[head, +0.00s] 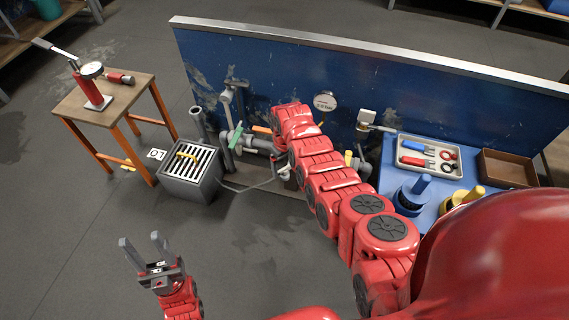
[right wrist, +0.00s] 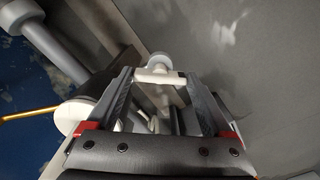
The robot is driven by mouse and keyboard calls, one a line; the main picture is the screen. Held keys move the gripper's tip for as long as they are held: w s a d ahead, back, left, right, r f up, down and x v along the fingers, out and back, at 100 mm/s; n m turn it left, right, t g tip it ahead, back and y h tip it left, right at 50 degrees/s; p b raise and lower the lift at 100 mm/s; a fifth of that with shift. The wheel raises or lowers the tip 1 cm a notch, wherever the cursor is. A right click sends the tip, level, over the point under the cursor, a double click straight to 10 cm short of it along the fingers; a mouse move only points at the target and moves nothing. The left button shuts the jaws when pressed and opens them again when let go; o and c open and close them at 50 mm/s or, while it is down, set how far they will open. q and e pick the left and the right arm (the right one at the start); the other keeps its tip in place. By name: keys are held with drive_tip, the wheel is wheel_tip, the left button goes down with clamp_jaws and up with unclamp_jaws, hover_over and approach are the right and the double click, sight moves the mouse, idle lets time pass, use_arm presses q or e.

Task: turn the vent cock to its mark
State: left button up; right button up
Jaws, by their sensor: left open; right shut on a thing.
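In the right wrist view, a pale T-shaped cock handle (right wrist: 160,76), which looks like the vent cock, lies crosswise between the fingers of my right gripper (right wrist: 158,82). The gripper is shut on it, one finger at each end of the bar. In the head view, a small pale part (head: 285,173) shows low on the pipework below my right wrist; the right fingers are mostly hidden there by my arm. I cannot make out the mark. My left gripper (head: 148,250) is open and empty above bare floor at the lower left.
Pipework with a green handle (head: 236,136) and an orange handle (head: 262,130) runs along the blue panel (head: 400,95). A grey grated box (head: 190,172) stands left of it. A tool tray (head: 429,157) lies on the blue bench at right.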

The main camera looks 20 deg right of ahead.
drive_tip(key=m+p, duration=0.1)
drive_tip(key=m, duration=0.3)
drive_tip(key=shift+r+m, duration=0.1)
drive_tip(key=shift+m, duration=0.2)
drive_tip(key=m, duration=0.3)
drive_tip(key=shift+m, duration=1.2)
drive_tip(key=o, duration=1.1)
drive_tip(key=shift+o, duration=0.2)
